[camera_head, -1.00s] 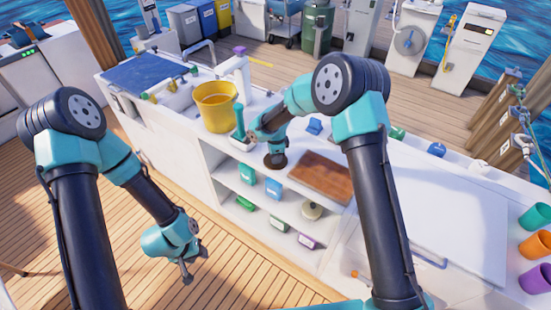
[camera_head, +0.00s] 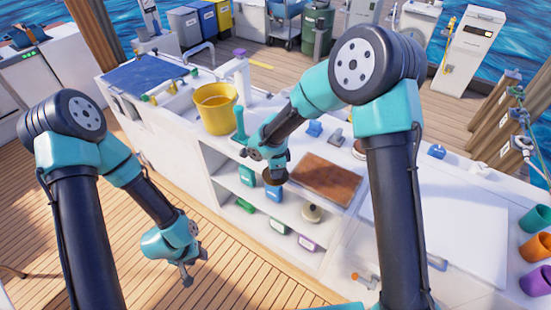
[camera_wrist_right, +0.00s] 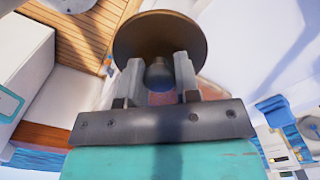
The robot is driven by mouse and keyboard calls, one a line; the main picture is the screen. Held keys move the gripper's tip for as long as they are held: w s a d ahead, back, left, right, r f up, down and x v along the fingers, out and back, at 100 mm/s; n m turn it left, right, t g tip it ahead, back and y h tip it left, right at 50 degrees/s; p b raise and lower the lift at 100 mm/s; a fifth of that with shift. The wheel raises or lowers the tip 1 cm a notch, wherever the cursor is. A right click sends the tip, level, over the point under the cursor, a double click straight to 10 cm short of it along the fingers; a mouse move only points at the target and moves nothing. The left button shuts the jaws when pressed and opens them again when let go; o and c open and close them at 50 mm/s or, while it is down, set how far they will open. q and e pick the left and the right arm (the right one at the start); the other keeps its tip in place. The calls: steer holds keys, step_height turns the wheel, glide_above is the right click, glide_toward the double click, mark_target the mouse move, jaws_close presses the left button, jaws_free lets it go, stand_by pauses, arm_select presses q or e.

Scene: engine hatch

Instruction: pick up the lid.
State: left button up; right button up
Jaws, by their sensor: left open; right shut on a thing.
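The lid is a round, dark brown disc with a knob; in the right wrist view the lid (camera_wrist_right: 160,32) fills the top middle. My right gripper (camera_wrist_right: 158,72) has its fingers on either side of the knob and is shut on it. In the head view the lid (camera_head: 275,176) hangs below my right gripper (camera_head: 277,166), over the counter's front edge left of the brown board. My left gripper (camera_head: 188,272) is open and empty, low over the deck at the left, far from the lid.
A brown board (camera_head: 325,180) lies on the white counter. A yellow bucket (camera_head: 216,110) and a green upright item (camera_head: 240,127) stand left of my right arm. Cups (camera_head: 535,217) stand at the far right.

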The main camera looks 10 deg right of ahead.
mark_target(275, 184)
steer(key=s, duration=0.6)
steer(key=shift+s+a+r, duration=0.25)
steer(key=shift+a+r, duration=0.1)
steer(key=shift+m, duration=0.8)
steer(key=w+d, duration=0.5)
steer(key=w+d+r, duration=0.1)
steer(key=w+d, duration=0.1)
steer(key=w, duration=0.1)
steer(key=shift+d+r, duration=0.1)
steer(key=shift+d, duration=0.25)
steer(key=shift+m, duration=0.7)
steer(key=w+d, duration=0.1)
steer(key=d, duration=0.1)
steer(key=w+d, duration=0.2)
steer(key=d, duration=0.1)
steer(key=w+d+r, duration=0.1)
steer(key=w+d, duration=0.1)
steer(key=d, duration=0.1)
steer(key=shift+r, duration=0.1)
steer(key=w+d+r+m, duration=0.1)
steer(key=w+d, duration=0.1)
steer(key=d, duration=0.9)
steer(key=w+d+r+m, duration=0.2)
steer(key=w+d, duration=0.1)
steer(key=d, duration=0.8)
steer(key=shift+r, duration=0.25)
steer(key=shift+f, duration=0.1)
steer(key=shift+f, duration=3.1)
steer(key=shift+f, duration=0.15)
